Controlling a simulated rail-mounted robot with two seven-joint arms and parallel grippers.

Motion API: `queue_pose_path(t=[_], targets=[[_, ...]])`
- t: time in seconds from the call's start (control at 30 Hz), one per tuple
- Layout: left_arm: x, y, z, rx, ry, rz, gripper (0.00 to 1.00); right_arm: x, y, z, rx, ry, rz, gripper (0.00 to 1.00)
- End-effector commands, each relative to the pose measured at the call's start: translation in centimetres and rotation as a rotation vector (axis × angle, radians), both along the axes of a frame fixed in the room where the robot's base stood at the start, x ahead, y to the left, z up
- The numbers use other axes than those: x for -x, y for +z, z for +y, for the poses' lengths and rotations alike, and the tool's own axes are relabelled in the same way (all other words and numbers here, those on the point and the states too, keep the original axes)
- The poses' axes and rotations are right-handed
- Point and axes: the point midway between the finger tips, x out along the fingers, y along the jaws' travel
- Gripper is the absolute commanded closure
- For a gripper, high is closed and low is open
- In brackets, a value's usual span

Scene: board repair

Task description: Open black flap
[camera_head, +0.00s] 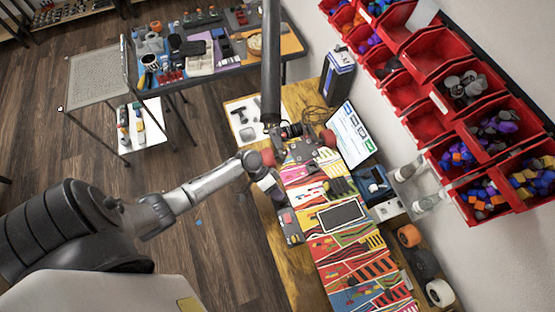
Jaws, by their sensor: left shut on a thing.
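A long board with bright stripes (322,250) lies along the wooden workbench. A black rectangular panel with a pale border (341,216) lies flat on it; I cannot tell whether this is the black flap. My left gripper (277,192) reaches in from the left to the board's far left edge. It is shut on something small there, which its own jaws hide. The black panel is apart from it, to the right and nearer. My right gripper is not in view.
A dark vertical post (270,70) ends above the bench's far end. A screen (352,135) and a blue device (374,184) stand right of the board. Red bins (430,122) line the wall. Tape rolls (409,236) lie at the right.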

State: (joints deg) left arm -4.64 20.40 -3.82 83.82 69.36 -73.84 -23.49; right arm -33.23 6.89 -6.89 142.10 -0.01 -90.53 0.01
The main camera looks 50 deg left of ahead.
Motion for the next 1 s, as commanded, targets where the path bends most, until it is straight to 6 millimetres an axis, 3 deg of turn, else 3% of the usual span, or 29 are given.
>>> queue_pose_path(t=[0.6,1.0], targets=[[-1.1,-1.8,2.6,0.536,0.0,0.207,1.0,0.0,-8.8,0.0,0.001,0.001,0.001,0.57],[-1.5,-2.8,3.6,0.845,0.001,0.329,1.0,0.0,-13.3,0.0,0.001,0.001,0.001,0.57]])
